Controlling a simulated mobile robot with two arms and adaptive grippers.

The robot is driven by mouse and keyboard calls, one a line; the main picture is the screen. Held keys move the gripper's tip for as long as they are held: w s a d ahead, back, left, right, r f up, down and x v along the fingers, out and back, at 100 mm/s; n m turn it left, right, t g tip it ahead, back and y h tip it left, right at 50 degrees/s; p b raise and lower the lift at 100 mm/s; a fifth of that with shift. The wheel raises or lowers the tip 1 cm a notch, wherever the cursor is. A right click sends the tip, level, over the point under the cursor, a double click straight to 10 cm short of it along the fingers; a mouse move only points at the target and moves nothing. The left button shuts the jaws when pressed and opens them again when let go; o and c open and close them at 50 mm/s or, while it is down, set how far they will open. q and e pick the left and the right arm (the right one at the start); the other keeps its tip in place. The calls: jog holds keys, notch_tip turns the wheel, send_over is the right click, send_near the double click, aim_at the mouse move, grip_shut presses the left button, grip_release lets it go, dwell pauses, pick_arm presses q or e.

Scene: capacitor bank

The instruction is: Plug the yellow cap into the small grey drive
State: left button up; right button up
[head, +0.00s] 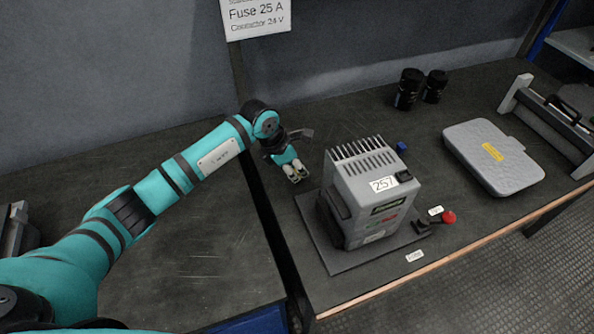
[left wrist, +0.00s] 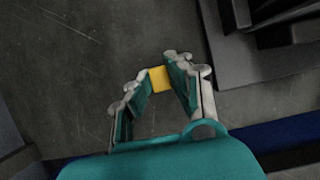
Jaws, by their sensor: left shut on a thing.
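My left gripper (head: 296,173) points down beside the left side of the grey drive (head: 362,188), apart from it. In the left wrist view the gripper (left wrist: 155,79) is shut on the yellow cap (left wrist: 159,79), held between its fingertips. In the head view I cannot make out the cap. The drive is a grey box with fins on top, a label "257" and a front panel, on a dark base plate (head: 345,266). I cannot see a socket for the cap. My right gripper is not in view.
A red-knobbed lever (head: 448,218) and a small blue part (head: 402,148) are near the drive. Two black cylinders (head: 409,90) stand at the back. A grey case (head: 492,160) lies at right. A gap between benches runs left of the drive. The left bench is mostly clear.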

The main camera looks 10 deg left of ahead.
aim_at(296, 171)
pick_arm(q)
notch_tip(296, 171, up, 10)
jog(key=shift+b, duration=0.4)
jog(key=shift+s, duration=0.1)
jog(key=s+a+r+m+g+y, duration=0.1)
jog(key=s+a+m+g, duration=0.2)
jog(key=s+m, duration=0.7)
jog(key=s+a+r+m+g+y, duration=0.1)
jog(key=s+a+m+g+y, duration=0.1)
jog(key=s+m, duration=0.9)
jog(key=a+m+g, duration=0.1)
jog(key=m+g, duration=0.1)
jog(key=m, duration=0.1)
jog(key=shift+s+a+r+m+y, duration=0.25)
jog(key=shift+r+m+y, duration=0.05)
jog(key=shift+r+m, duration=0.1)
